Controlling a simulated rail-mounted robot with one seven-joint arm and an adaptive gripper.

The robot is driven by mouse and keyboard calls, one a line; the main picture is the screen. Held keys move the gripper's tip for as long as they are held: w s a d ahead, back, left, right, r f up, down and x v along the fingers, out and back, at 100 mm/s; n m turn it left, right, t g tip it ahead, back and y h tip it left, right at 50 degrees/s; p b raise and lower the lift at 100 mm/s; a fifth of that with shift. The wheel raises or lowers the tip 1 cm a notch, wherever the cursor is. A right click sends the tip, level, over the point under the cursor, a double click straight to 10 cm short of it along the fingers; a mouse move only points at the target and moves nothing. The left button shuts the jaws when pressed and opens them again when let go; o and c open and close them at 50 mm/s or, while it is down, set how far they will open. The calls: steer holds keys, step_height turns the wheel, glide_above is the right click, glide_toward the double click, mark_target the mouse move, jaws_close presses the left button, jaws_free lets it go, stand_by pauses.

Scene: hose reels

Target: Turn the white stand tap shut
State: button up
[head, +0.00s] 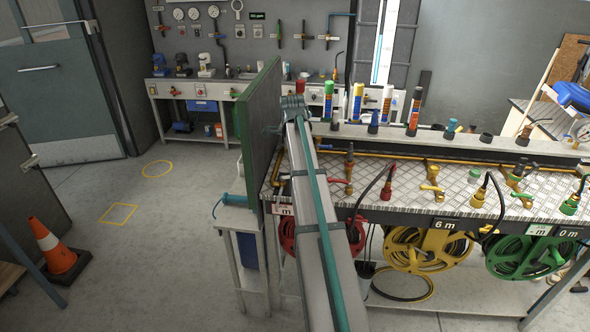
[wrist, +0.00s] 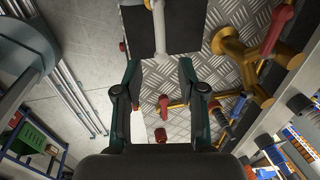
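In the wrist view a white bar-like part (wrist: 159,32), which looks like part of the white stand tap, runs down from the top edge over a dark plate. Its lower end lies between or just beyond the fingertips of my gripper (wrist: 160,70). The two fingers are apart, with a visible gap between them. I cannot tell whether either finger touches the white part. In the head view I cannot pick out the white tap or the gripper; my long grey and teal arm and the green board (head: 258,135) block that part of the bench.
The bench (head: 395,183) has a checker-plate top with several brass taps, one with a red lever (head: 387,187). Red, yellow (head: 430,250) and green (head: 525,258) hose reels hang below. A large brass fitting (wrist: 243,60) stands right of my gripper. An orange cone (head: 57,247) is on the floor.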

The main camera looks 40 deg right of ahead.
steer(key=r, duration=0.4)
steer(key=shift+s+a+r, duration=0.3)
steer(key=shift+s+r, duration=0.05)
steer(key=shift+r, duration=0.05)
